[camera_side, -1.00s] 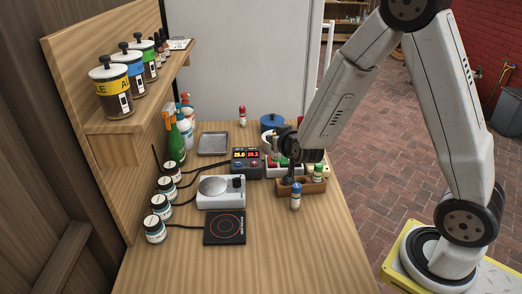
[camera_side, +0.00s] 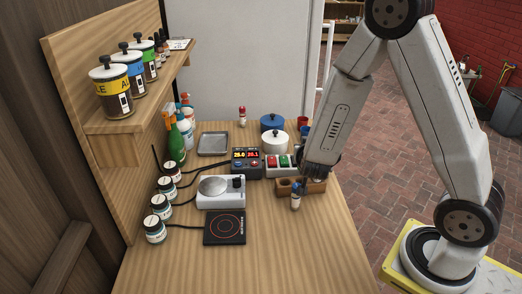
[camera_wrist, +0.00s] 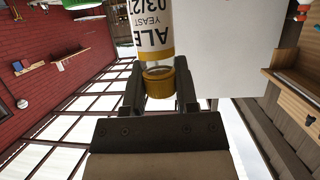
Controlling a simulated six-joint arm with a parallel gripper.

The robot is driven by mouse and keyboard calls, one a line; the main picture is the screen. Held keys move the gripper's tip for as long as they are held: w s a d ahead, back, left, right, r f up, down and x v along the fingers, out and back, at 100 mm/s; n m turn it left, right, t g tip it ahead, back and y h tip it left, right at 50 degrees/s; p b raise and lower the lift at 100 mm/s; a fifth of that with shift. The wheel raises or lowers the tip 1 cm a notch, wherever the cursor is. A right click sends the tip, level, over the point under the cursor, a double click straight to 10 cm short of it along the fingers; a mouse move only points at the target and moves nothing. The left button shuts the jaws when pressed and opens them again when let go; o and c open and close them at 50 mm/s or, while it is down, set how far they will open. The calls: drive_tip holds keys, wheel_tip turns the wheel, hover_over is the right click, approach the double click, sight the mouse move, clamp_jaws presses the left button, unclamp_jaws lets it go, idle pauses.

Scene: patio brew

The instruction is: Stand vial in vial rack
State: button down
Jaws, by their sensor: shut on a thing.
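The vial (camera_wrist: 157,30) has a gold cap and a white label reading "ALE" and "YEAST". In the wrist view my gripper (camera_wrist: 160,84) is shut on its gold cap, and the body runs out of the top of the picture. The brown wooden vial rack (camera_side: 283,188) stands near the right edge of the bench in the side view. My forearm covers part of it and hides most of my gripper, so I cannot tell how the held vial sits relative to the rack.
Behind the rack are a button box (camera_side: 278,162), a display unit (camera_side: 246,160) and a white lidded pot (camera_side: 274,141). A scale (camera_side: 219,192) and hot plate (camera_side: 225,227) lie left. The front right of the bench is clear.

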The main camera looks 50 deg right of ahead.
drive_tip(key=shift+f, duration=1.75)
drive_tip(key=shift+f, duration=1.75)
drive_tip(key=shift+f, duration=0.15)
drive_tip(key=c, duration=0.7)
unclamp_jaws()
drive_tip(key=shift+o, duration=0.2)
drive_tip(key=shift+s+a+r, duration=0.1)
drive_tip(key=shift+a+r, duration=0.1)
drive_tip(key=v, duration=1.1)
drive_tip(key=shift+s+a+r, duration=0.2)
